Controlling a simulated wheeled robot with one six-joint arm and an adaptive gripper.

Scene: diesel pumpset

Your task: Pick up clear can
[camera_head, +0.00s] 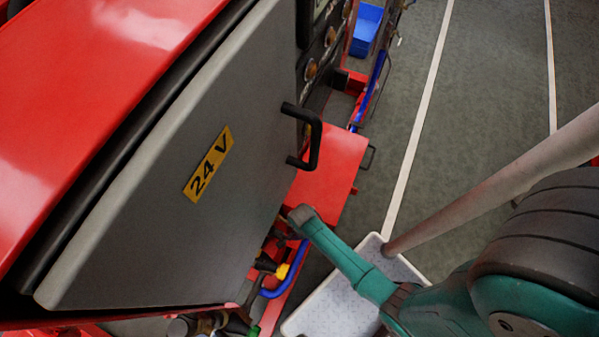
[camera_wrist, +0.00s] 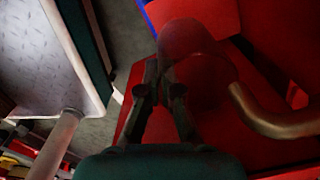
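A see-through, rounded shape that looks like the clear can (camera_wrist: 188,42) shows faintly against the red surface in the upper middle of the wrist view. Its outline is dim and its lower part is hard to make out. My gripper (camera_wrist: 157,72) is in the middle of the wrist view. Its dark fingers lean toward each other at the tips, right by the near left side of the clear shape. I cannot tell whether they touch or hold it. I cannot make out the can in the head view.
A grey cabinet (camera_head: 160,220) marked 24 V with a black handle (camera_head: 315,137) fills the left. A red surface (camera_head: 335,165) lies beyond it. A brownish curved pipe (camera_wrist: 270,125) is right of my gripper. A white patterned tray (camera_head: 330,310) and open floor (camera_head: 400,90) lie right.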

